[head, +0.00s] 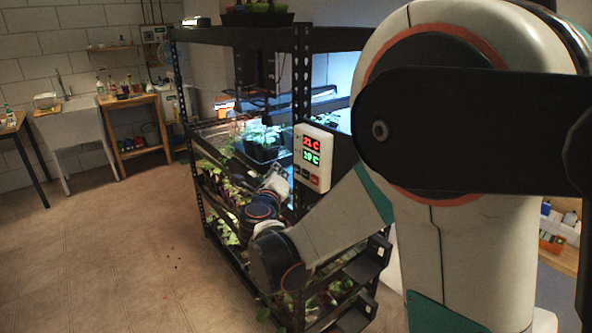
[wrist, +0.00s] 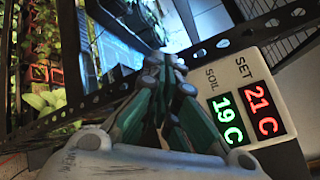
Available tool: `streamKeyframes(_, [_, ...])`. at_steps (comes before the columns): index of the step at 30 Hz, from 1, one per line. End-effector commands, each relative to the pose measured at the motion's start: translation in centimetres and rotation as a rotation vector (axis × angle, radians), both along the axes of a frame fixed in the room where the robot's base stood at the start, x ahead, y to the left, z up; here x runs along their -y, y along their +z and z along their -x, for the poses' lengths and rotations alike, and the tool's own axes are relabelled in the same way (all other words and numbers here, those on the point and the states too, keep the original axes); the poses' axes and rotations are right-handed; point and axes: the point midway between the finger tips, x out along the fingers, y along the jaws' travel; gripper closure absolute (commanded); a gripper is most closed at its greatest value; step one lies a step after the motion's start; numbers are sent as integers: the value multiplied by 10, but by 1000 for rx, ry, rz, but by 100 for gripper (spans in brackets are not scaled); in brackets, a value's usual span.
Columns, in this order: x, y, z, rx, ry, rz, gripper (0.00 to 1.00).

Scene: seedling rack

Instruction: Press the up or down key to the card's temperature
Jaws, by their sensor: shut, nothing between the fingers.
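The white controller box (head: 325,136) hangs on the rack's post in the head view. Its upper display is red and its lower one green. In the wrist view the box (wrist: 240,62) is at the right, tilted; SET reads 21 C and SOIL reads 19 C. Small keys (head: 307,175) show along its lower part in the head view; their markings are too small to read. My gripper (wrist: 172,62) is shut and empty, left of the box in the wrist view. In the head view my gripper (head: 277,180) is left of the box. I cannot make out a temperature card.
The black rack (head: 303,70) holds shelves of plants, with a perforated post beside the box. A seedling tray (head: 262,152) sits behind my gripper. A sink (head: 75,125) and wooden table (head: 140,101) stand far left. The tiled floor at left is clear.

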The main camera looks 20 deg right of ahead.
Motion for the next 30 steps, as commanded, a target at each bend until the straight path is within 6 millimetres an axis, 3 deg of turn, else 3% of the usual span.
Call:
streamKeyframes(7, [13,0,-4,0,0,0,100])
streamKeyframes(30, [14,0,-5,1,1,0,100])
